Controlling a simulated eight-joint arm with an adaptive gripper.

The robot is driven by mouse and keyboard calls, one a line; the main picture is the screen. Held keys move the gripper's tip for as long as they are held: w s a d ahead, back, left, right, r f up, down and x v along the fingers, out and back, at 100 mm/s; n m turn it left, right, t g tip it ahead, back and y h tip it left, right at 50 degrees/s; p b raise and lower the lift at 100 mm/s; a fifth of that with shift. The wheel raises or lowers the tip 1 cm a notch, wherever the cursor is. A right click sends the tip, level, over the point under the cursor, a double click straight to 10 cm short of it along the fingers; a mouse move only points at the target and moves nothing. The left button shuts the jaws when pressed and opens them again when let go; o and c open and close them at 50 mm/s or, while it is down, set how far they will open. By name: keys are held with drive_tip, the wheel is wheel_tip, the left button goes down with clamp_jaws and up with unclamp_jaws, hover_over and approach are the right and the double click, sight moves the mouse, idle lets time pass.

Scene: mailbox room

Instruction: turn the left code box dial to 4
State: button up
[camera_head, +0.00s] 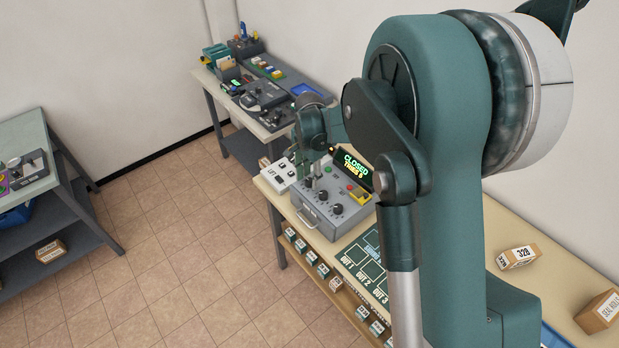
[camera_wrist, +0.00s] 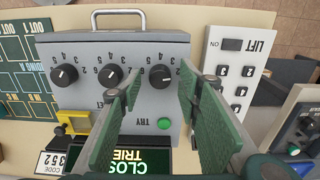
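The grey code box (camera_head: 330,222) stands on the near bench, its display (camera_head: 353,165) reading CLOSED and a TRIES line. In the wrist view the box is upside down, with three black dials in a row. The left dial (camera_wrist: 160,76) is at the right end there; the middle dial (camera_wrist: 110,75) and the third dial (camera_wrist: 64,75) are further left. My gripper (camera_wrist: 160,84) is open, its green fingers on either side of the left dial, with no clear contact. In the head view my gripper (camera_head: 314,172) hides most of that dial. Its exact setting cannot be read.
A green TRY button (camera_wrist: 164,122) lies between my fingers in the wrist view. A LIFT keypad (camera_wrist: 240,80) stands close beside the box. A yellow part (camera_wrist: 78,130) and a metal handle (camera_wrist: 119,12) are on the box. The tiled floor is clear.

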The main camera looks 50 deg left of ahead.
drive_tip(key=shift+f, duration=0.3)
drive_tip(key=shift+c, duration=0.4)
drive_tip(key=c, duration=0.8)
